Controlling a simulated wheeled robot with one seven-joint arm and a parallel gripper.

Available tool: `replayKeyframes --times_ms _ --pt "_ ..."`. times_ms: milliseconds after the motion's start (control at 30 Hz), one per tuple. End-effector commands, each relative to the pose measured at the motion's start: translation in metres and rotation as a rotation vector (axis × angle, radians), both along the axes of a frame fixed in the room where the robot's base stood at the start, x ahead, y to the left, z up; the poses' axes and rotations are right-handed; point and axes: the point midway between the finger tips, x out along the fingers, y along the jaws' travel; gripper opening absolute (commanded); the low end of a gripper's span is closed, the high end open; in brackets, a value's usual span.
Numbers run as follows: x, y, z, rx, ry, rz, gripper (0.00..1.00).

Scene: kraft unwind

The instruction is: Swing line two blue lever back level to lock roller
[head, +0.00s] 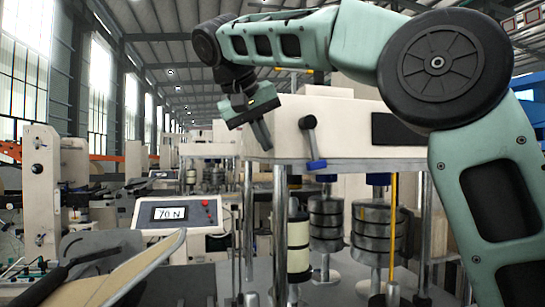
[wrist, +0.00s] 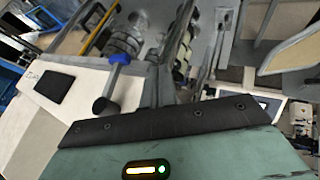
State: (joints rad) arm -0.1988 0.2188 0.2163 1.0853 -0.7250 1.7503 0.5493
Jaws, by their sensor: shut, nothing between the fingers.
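The blue lever (head: 316,164) is on the front face of a cream machine housing (head: 345,140). The wrist view also shows the blue grip (wrist: 120,58) and the black hub (wrist: 103,105). My gripper (head: 262,135) is shut and empty, to the left of the lever and apart from it in the head view. In the wrist view its dark fingers (wrist: 163,88) are beside the lever. I cannot tell the exact gap in depth.
Stacked metal discs (head: 372,235) and a cream roller (head: 298,245) stand below the housing among chrome posts (head: 280,230). A yellow rod (head: 393,225) stands at right. A control box reading 70 N (head: 178,214) is at left.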

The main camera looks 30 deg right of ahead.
Motion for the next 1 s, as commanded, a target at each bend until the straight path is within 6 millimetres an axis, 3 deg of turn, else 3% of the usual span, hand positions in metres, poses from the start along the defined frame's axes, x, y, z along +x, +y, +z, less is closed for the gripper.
replayKeyframes --times_ms 100,200,567,767,1000 --pt "-0.001 -0.013 0.017 -0.009 -0.032 -0.067 0.0" --pt "-0.002 -0.017 0.023 -0.012 -0.042 -0.09 0.0" --pt "-0.002 -0.018 0.022 -0.014 -0.042 -0.092 0.0" --pt "0.003 -0.03 0.006 -0.015 -0.039 -0.093 0.0" --pt "0.014 -0.059 -0.03 -0.014 -0.037 -0.093 0.0"
